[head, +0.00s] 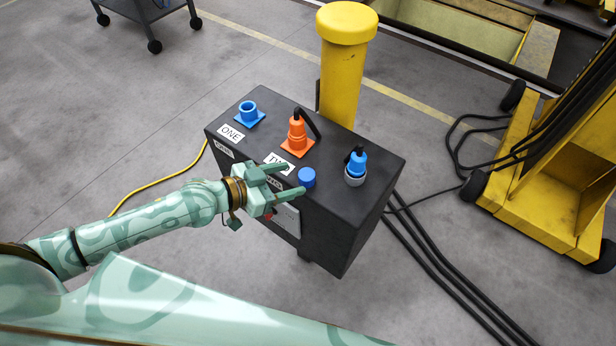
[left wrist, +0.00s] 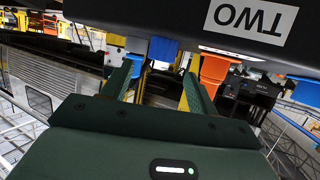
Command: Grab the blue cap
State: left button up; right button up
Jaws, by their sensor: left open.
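The blue cap (head: 307,177) is a short round cylinder standing upright on the near edge of the black box's top, right of the TWO label. My left gripper (head: 293,180) is open, its two green fingers pointing at the cap. The cap appears just beyond the fingertips, and the fingers look empty. In the left wrist view, which is upside down, a blue piece that looks like the cap (left wrist: 163,50) shows between and beyond the open fingers (left wrist: 157,80). Contact cannot be made out. My right gripper is not in view.
The black box (head: 345,225) also carries a blue socket (head: 249,113), an orange plug (head: 297,133) and a blue plug in a grey ring (head: 356,166). A yellow post (head: 343,80) stands behind it. Black cables and a yellow machine (head: 540,215) are at right. The left floor is mostly clear.

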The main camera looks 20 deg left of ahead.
aim_at(305, 175)
pick_arm(q)
jog(key=x, duration=0.8)
jog(key=shift+a+f+b, duration=0.1)
jog(key=shift+a+b, duration=0.05)
jog(key=shift+b, duration=0.15)
jog(key=c, duration=1)
